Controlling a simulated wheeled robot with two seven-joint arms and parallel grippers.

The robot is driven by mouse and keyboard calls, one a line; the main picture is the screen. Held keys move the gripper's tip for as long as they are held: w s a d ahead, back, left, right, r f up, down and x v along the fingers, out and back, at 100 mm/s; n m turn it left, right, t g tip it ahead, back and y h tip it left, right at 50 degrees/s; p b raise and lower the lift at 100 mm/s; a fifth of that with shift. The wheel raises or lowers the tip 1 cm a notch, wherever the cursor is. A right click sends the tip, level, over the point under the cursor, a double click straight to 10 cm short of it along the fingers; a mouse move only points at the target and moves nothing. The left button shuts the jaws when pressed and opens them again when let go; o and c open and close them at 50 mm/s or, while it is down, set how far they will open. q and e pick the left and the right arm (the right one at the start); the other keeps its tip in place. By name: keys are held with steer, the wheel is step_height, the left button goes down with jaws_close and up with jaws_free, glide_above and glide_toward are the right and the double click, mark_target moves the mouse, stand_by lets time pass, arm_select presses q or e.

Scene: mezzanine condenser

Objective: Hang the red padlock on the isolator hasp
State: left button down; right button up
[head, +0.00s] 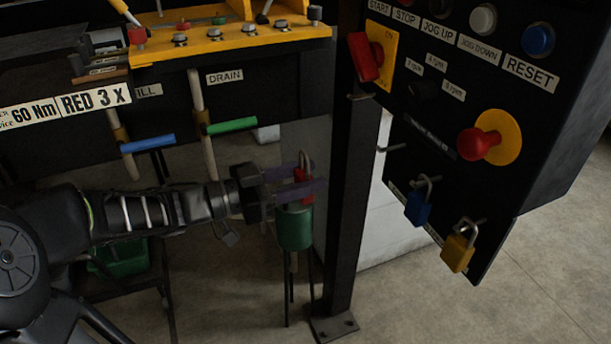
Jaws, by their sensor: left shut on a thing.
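My left gripper (297,188) reaches in from the left with its purple fingers shut on the red padlock (304,192). The padlock's shackle points up, and the fingers hide part of its body. It is held over or in front of a green cylinder (295,230); I cannot tell if they touch. The red isolator handle (366,57) sits on a yellow plate at the panel's upper left. A small metal bar (360,97) below it looks like the hasp, apart from the padlock, higher and to the right. My right gripper is not in view.
A dark upright post (351,200) stands between the gripper and the panel. A blue padlock (418,207) and a yellow padlock (457,252) hang on the panel's lower pegs. An empty peg (392,148) and red emergency knob (477,143) also stick out. Coloured valve handles (231,126) are above the arm.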

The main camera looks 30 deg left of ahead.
mark_target(297, 175)
arm_select(q)
steer(key=shift+r, duration=0.25)
stand_by(0.3)
steer(key=shift+p+v, duration=0.45)
steer(key=shift+v, duration=0.9)
steer(key=shift+r+p+v, duration=0.2)
steer(key=shift+p+v, duration=0.25)
steer(key=shift+v, duration=1.95)
steer(key=w+r+p, duration=0.2)
steer(key=w+p, duration=0.2)
steer(key=w, duration=0.5)
steer(key=w+r+p, duration=0.1)
steer(key=w+p, duration=0.3)
steer(key=w, duration=0.6)
steer(key=shift+w+r, duration=0.3)
steer(key=shift+r, duration=0.05)
